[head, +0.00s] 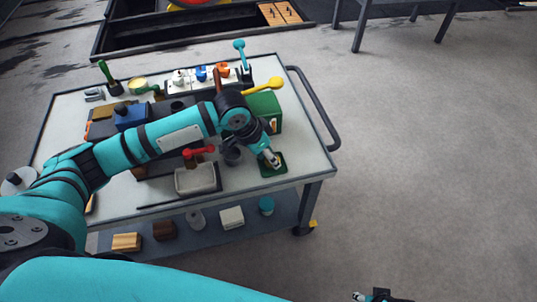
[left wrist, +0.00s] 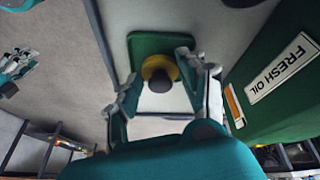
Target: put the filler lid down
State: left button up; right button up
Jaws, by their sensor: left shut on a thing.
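The filler lid (left wrist: 152,64), a yellow disc with a dark knob (left wrist: 161,80), is between the fingers of my left gripper (left wrist: 160,73) in the left wrist view. The gripper is shut on it. Beneath the lid is a green square pad (left wrist: 140,42) on the cart top. In the head view my left gripper (head: 272,160) is over this pad (head: 267,172) near the cart's right front corner, and the lid is hidden there. Whether the lid touches the pad is not clear. Part of my right gripper (head: 378,296) shows at the bottom edge, away from the cart.
A green box (head: 266,106) labelled FRESH OIL (left wrist: 284,68) stands close beside my left gripper. The cart (head: 310,160) has a handrail (head: 318,110) at right.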

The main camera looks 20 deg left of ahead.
pick_arm(q)
jog(key=shift+f, duration=0.45)
pick_arm(e)
jog(key=shift+s+f, duration=0.15)
jog(key=shift+f, duration=0.35)
pick_arm(q)
jog(key=shift+f, duration=0.1)
jog(key=o, duration=1.1)
pick_arm(e)
jog(key=shift+f, duration=0.3)
pick_arm(q)
jog(key=shift+r, duration=0.6)
jog(key=p+v, duration=0.2)
jog(key=v, duration=1)
jog(key=shift+p, duration=0.4)
pick_arm(e)
jog(key=s+f, duration=0.3)
jog(key=f, duration=0.4)
jog(key=shift+s+d+f+g, duration=0.15)
jog(key=shift+d+g, duration=0.05)
jog(key=shift+g, duration=0.1)
pick_arm(q)
jog(key=shift+d, duration=0.1)
